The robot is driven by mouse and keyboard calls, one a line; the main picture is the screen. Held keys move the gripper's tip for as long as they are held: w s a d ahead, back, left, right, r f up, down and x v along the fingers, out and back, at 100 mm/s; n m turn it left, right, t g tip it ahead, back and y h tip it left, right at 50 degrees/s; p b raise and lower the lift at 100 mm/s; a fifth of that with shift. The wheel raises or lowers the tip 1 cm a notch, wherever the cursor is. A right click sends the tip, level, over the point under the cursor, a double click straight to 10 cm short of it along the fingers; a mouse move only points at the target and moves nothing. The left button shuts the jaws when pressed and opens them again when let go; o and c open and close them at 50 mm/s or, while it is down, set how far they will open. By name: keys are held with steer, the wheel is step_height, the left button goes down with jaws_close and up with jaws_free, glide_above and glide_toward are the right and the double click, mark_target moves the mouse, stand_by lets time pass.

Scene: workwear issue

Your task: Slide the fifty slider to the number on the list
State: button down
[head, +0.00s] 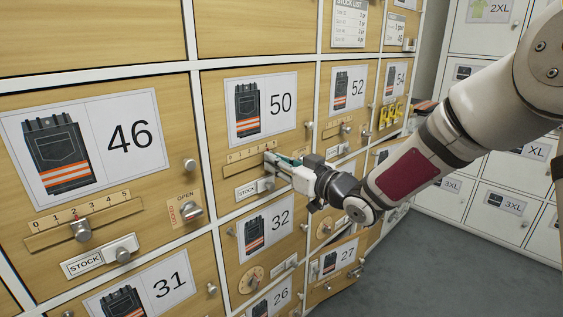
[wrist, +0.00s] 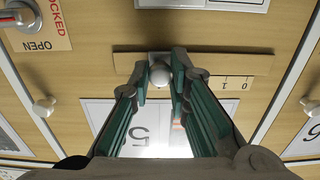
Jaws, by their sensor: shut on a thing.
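The fifty door carries a large label "50" (head: 262,108) with a picture of dark trousers with orange bands. Below it is the slider's numbered strip (head: 245,155). My gripper (head: 277,162) is at the right part of this strip. In the wrist view, my gripper (wrist: 160,78) is closed around the round pale slider knob (wrist: 160,73), one finger on each side. The strip (wrist: 225,85) appears upside down there, with 1 and 0 visible to the right of the fingers. The knob's exact number is hidden. The stock list (head: 350,22) hangs upper right; its lines are too small to read.
A STOCK slider (head: 250,190) sits just below the strip. A red LOCKED/OPEN latch (wrist: 28,18) is at the wrist view's upper left. Door 46 (head: 130,135) is to the left, with its own slider and latch. Grey floor (head: 430,270) is open at right.

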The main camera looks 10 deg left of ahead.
steer(key=c, duration=1.5)
jaws_free()
steer(key=shift+o, duration=0.2)
steer(key=v, duration=1.2)
